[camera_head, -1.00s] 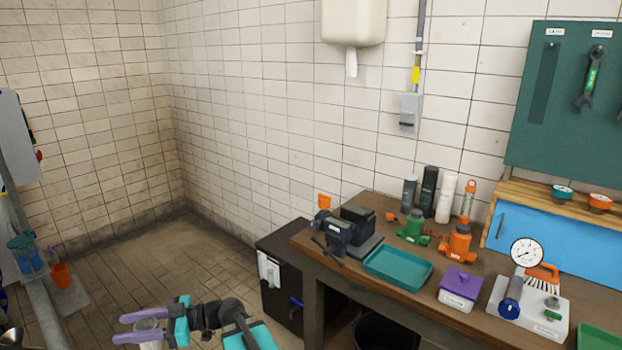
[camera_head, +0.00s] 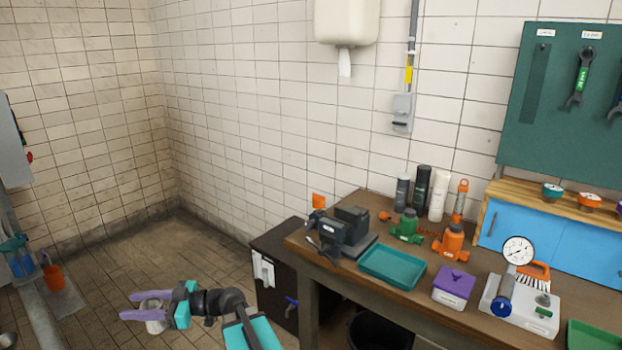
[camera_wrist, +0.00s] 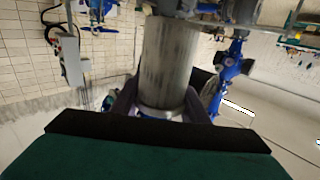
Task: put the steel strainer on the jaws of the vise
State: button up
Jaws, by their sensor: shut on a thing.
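My gripper (camera_head: 143,305) is at the lower left of the head view, over the floor and well left of the workbench. Its purple fingers are shut on the steel strainer (camera_head: 154,322), a grey cylinder partly hidden by the fingers. In the wrist view the strainer (camera_wrist: 168,65) fills the middle, held between the fingers. The dark vise (camera_head: 333,233) stands on the left end of the workbench (camera_head: 402,305). Its jaws are small in the head view, and I cannot tell how wide they are open.
A teal tray (camera_head: 392,265) lies right of the vise. Green (camera_head: 407,228) and orange (camera_head: 450,243) valve-like parts and several bottles stand behind it. A purple-lidded box (camera_head: 454,286) and a gauge unit (camera_head: 520,305) are farther right. A dark cabinet (camera_head: 275,265) stands by the bench's left end.

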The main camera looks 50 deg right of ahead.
jog(key=w+d+r+m+t+h+p, duration=0.1)
jog(key=d+r+m+t+h+p, duration=0.3)
jog(key=d, duration=0.8)
jog(key=d+r+m+g+h, duration=0.15)
jog(key=d+h, duration=0.35)
jog(key=d, duration=0.6)
jog(key=w+d+r+m+t+h+p, duration=0.15)
jog(key=d+r+m+h, duration=0.3)
jog(key=d, duration=0.75)
jog(key=s+d+r+m+g+h+p, duration=0.2)
jog(key=s+d+m+h, duration=0.1)
jog(key=s+d, duration=0.4)
jog(key=s+d+r+m+g+h+p, duration=0.2)
jog(key=s+d+h, duration=0.3)
jog(key=d, duration=0.9)
jog(key=s+d+r+m+g+h+p, duration=0.2)
jog(key=s+d+r+m+h, duration=0.1)
jog(key=s+d, duration=0.6)
jog(key=shift+d+r+m+g+h, duration=0.25)
jog(key=shift+d+m+h, duration=0.35)
jog(key=shift+h, duration=0.35)
jog(key=shift+f, duration=0.3)
jog(key=shift+f+b, duration=0.85)
jog(key=shift+f, duration=2.35)
jog(key=shift+f+b, duration=0.45)
jog(key=shift+f, duration=0.1)
